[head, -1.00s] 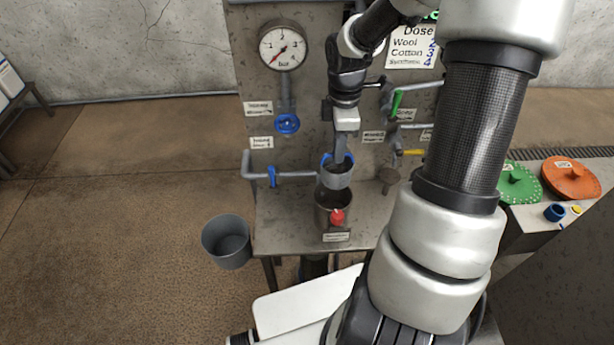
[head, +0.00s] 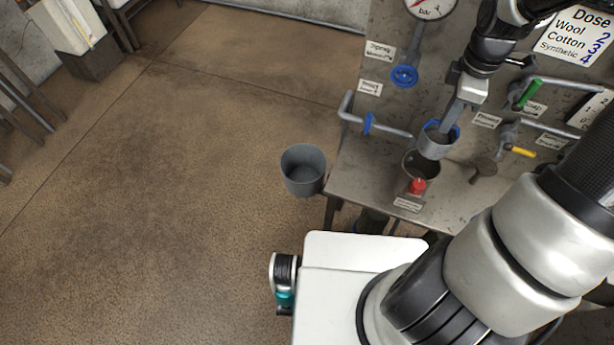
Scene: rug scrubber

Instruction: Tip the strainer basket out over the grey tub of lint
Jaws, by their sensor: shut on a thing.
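The strainer basket (head: 435,146) is a small grey cup with a blue handle. My gripper (head: 450,122) is shut on it and holds it upright, just above an open metal pot (head: 422,164) on the metal bench. Its inside is mostly hidden by my gripper. The grey tub (head: 303,170) is to the left of the bench edge, well to the left of the basket. I cannot make out any lint in it.
The metal bench (head: 372,190) carries a red knob (head: 417,186) in front of the pot. A pipe with a blue lever (head: 368,123) runs left of the basket, below a blue valve wheel (head: 404,76). Green and yellow levers are at the right. The floor at left is clear.

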